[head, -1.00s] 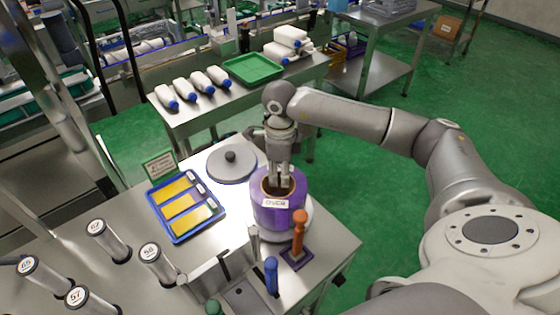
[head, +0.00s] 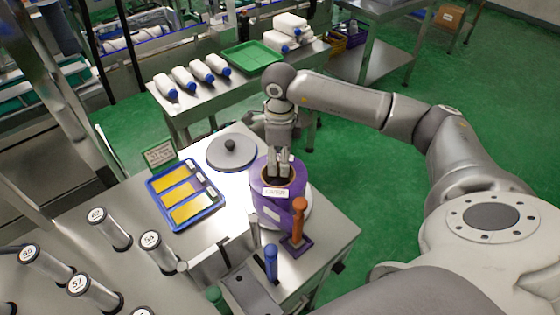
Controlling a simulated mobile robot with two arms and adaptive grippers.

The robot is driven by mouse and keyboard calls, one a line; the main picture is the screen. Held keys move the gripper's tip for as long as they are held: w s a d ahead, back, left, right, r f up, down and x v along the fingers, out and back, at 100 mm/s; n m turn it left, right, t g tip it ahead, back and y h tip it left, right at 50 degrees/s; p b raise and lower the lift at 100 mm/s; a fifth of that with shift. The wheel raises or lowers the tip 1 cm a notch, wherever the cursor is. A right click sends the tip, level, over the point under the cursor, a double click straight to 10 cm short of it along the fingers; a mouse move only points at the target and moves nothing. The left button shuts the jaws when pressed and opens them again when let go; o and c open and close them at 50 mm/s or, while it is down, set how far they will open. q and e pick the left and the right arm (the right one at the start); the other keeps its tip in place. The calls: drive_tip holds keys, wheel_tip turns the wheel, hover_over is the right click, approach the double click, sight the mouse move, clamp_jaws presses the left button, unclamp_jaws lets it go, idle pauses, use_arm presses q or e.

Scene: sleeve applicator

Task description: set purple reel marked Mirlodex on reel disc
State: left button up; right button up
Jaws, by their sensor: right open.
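The purple reel (head: 264,207) stands upright near the right edge of the steel table. It carries a white label on its front, too small to read surely. A pale round disc (head: 304,212) shows beneath and to the right of it; the reel appears to rest on this disc. My right gripper (head: 281,174) points straight down over the reel's brown core, its fingers apart. The fingertips are at or just inside the core opening, and their exact depth is hidden. My left gripper is not in view.
A grey knobbed disc (head: 232,152) and a blue tray (head: 186,195) with yellow cards lie left of the reel. An orange-handled tool (head: 298,220) stands close in front, beside a blue-capped post (head: 271,262). Several numbered rollers (head: 109,228) stand at the left.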

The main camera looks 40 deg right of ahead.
wheel_tip(320, 180, up, 11)
drive_tip(key=b, duration=0.2)
drive_tip(key=shift+f, duration=0.2)
drive_tip(key=shift+f, duration=0.1)
idle(0.3)
